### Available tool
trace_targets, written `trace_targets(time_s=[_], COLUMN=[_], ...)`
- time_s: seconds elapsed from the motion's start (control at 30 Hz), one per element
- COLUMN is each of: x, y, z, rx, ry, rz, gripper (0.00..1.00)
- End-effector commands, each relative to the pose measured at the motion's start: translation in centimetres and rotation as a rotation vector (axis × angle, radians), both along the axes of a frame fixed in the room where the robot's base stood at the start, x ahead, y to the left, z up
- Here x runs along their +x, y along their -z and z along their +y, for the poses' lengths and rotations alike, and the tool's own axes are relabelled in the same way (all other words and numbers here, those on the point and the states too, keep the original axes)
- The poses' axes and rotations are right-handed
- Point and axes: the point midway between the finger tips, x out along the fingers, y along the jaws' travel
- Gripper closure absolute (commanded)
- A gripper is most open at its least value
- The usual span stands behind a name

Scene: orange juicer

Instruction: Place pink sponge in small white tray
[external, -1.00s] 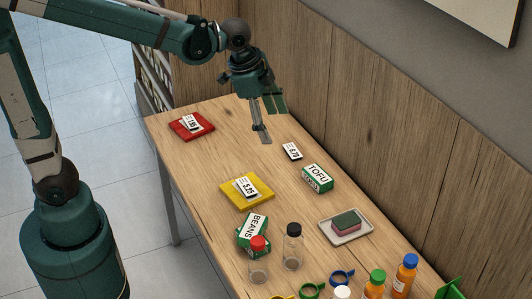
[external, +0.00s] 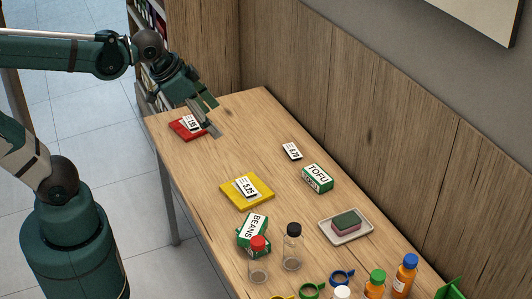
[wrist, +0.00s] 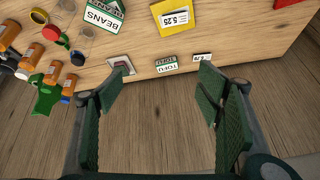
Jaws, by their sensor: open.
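The pink sponge (external: 346,228), with a dark green top, lies flat in the small white tray (external: 365,236) on the right side of the table. The sponge (wrist: 124,64) also shows small in the wrist view, partly cut off by a finger. My gripper (external: 208,117) is open and empty, near the red square at the far left end of the table. It is well away from the sponge and tray. In the wrist view my gripper (wrist: 164,88) has its fingers spread wide with nothing between them.
A tofu box (external: 318,178), a price tag (external: 291,151), a yellow square (external: 238,198) and a red square (external: 178,128) lie on the table. A beans box (external: 252,232) and several bottles crowd the near end. The wooden wall (external: 380,150) borders the right side.

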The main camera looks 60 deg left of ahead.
Motion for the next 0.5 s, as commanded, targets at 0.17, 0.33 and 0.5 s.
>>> trace_targets(time_s=[0.17,0.33,0.5], x=[-2.6,-4.4,-5.3], y=[0.7,1.3,1.7], z=[1.0,1.6,1.9], rx=[-0.041,-0.074,-0.094], ry=[-0.083,-0.147,-0.183], rz=[-0.036,-0.065,-0.081], gripper=[0.34,0.34,0.34])
